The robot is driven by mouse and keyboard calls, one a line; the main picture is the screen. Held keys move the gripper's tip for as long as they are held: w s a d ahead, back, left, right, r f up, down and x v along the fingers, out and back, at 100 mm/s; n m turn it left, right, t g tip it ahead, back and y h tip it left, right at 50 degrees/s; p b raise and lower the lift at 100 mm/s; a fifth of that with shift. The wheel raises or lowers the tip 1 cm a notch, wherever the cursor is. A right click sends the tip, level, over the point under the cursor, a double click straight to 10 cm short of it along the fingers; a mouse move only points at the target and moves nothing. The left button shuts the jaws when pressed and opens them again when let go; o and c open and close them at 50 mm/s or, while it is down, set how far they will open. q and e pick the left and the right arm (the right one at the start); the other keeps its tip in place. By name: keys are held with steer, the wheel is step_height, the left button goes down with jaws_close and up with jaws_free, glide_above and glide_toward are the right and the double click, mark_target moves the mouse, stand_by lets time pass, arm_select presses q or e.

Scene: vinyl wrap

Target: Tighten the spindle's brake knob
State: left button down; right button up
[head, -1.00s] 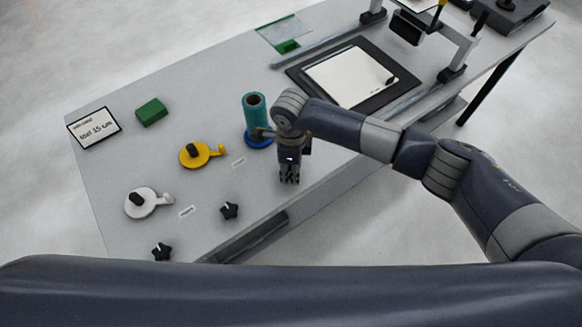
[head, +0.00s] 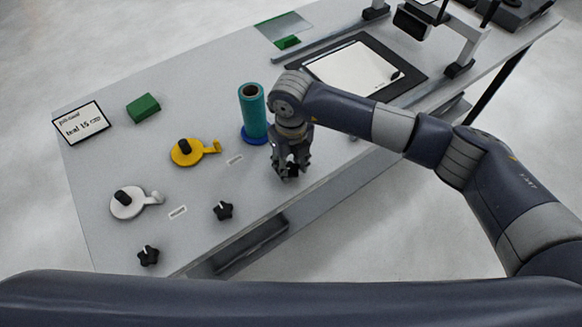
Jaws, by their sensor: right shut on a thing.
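The teal vinyl roll (head: 253,112) stands upright on its spindle, whose blue base (head: 251,138) rests on the table. My right gripper (head: 291,172) points down just right of and in front of the roll, at the table's front edge. Its fingers are shut around a small black thing, which looks like a knob; they hide most of it, so whether it turns cannot be told. Two loose-looking black star knobs, one nearer the middle (head: 223,210) and one at the front corner (head: 148,256), stand apart from the gripper. My left gripper is not in view.
A yellow disc with a handle (head: 187,153) and a white one (head: 127,204) lie left of the roll. A green block (head: 143,107) and a written card (head: 82,123) are at the far left. A framed white sheet (head: 352,67) lies behind my right arm.

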steer(key=m+b, duration=0.2)
steer(key=m, duration=0.1)
steer(key=shift+f+m, duration=0.1)
steer(key=shift+m, duration=0.3)
steer(key=m+b, duration=0.2)
steer(key=m, duration=0.1)
steer(key=shift+m, duration=0.3)
steer(key=m+b, duration=0.2)
steer(key=m, duration=0.3)
steer(key=shift+m, duration=0.3)
steer(key=shift+w, duration=0.1)
steer(key=o, duration=1.1)
